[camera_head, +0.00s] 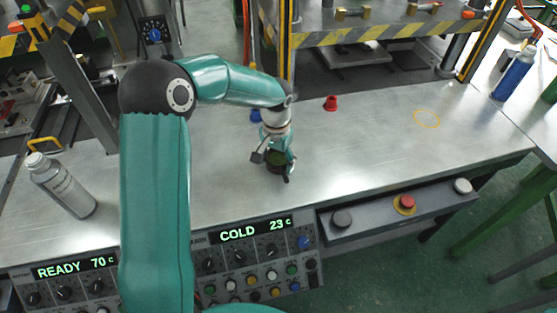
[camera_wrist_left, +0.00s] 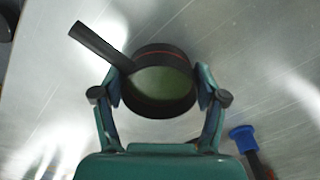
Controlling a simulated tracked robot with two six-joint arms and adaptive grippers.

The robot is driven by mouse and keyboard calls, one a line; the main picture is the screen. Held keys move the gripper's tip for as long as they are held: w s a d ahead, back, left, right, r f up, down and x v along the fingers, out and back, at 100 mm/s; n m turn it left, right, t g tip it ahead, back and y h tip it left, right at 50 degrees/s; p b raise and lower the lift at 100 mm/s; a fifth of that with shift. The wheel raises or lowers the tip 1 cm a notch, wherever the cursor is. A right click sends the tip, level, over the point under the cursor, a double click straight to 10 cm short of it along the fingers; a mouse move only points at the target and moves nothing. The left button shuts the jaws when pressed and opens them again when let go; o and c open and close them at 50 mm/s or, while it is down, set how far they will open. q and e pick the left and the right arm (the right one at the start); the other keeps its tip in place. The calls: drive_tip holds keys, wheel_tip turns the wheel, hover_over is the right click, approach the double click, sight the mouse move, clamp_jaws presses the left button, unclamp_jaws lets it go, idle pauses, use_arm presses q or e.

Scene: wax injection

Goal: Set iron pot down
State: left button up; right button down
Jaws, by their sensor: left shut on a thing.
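The iron pot (camera_head: 275,166) is a small dark round pot with a straight handle and a pale green inside. It is over the middle of the metal table, below my left gripper (camera_head: 279,156). In the left wrist view the pot (camera_wrist_left: 163,108) sits between the two fingers of my left gripper (camera_wrist_left: 158,84), which is shut on its sides. Its handle points to the upper left there. The pot looks upright and close to the tabletop; I cannot tell whether it touches. My right gripper is not in view.
A yellow ring (camera_head: 427,118) is marked on the bare right part of the metal table (camera_head: 370,145). A red piece (camera_head: 331,104) and a blue-topped piece (camera_wrist_left: 243,133) stand near the pot. A grey bottle (camera_head: 62,186) is at left, a blue bottle (camera_head: 514,73) at far right.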

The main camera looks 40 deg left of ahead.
use_arm(q)
drive_tip(key=shift+f, duration=0.15)
drive_tip(key=o, duration=1.3)
drive_tip(key=shift+c, duration=0.2)
drive_tip(key=shift+r, duration=0.25)
wheel_tip(320, 180, up, 12)
